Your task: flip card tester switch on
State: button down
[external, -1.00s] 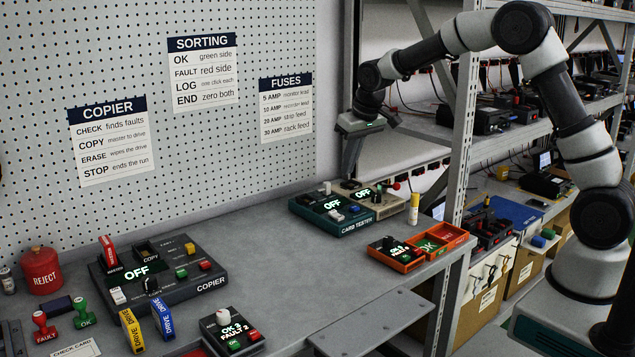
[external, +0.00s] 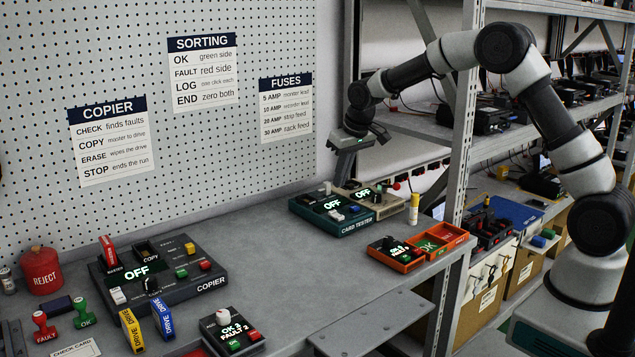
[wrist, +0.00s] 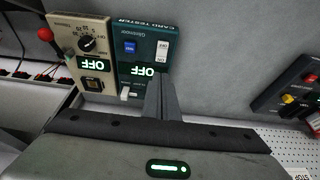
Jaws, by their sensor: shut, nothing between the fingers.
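The card tester (external: 341,220) is a dark green box on the bench, with a lit display reading OFF. In the wrist view the card tester (wrist: 150,48) shows a blue switch (wrist: 130,47), a white switch marked in small print (wrist: 162,50), and a white lever (wrist: 128,92) near its edge. My gripper (external: 335,180) is shut and empty, above the back left part of the tester. In the wrist view its closed fingers (wrist: 161,95) overlap the tester's near edge and hide part of it. I cannot tell whether they touch it.
A beige box (external: 374,193) with a dial and an OFF display stands right beside the tester. A copier (external: 160,275) is at left. An orange tray (external: 418,248) and a yellow-topped tube (external: 413,208) are at right. A shelf post (external: 463,120) stands close to my arm.

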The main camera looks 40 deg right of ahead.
aim_at(332, 211)
jog(key=x, duration=0.8)
jog(key=shift+s+f, duration=0.25)
jog(key=shift+s, duration=0.1)
jog(key=shift+w+f+b, duration=0.2)
jog(key=shift+f+b, duration=0.3)
jog(key=shift+r, duration=0.25)
jog(key=shift+f, duration=0.1)
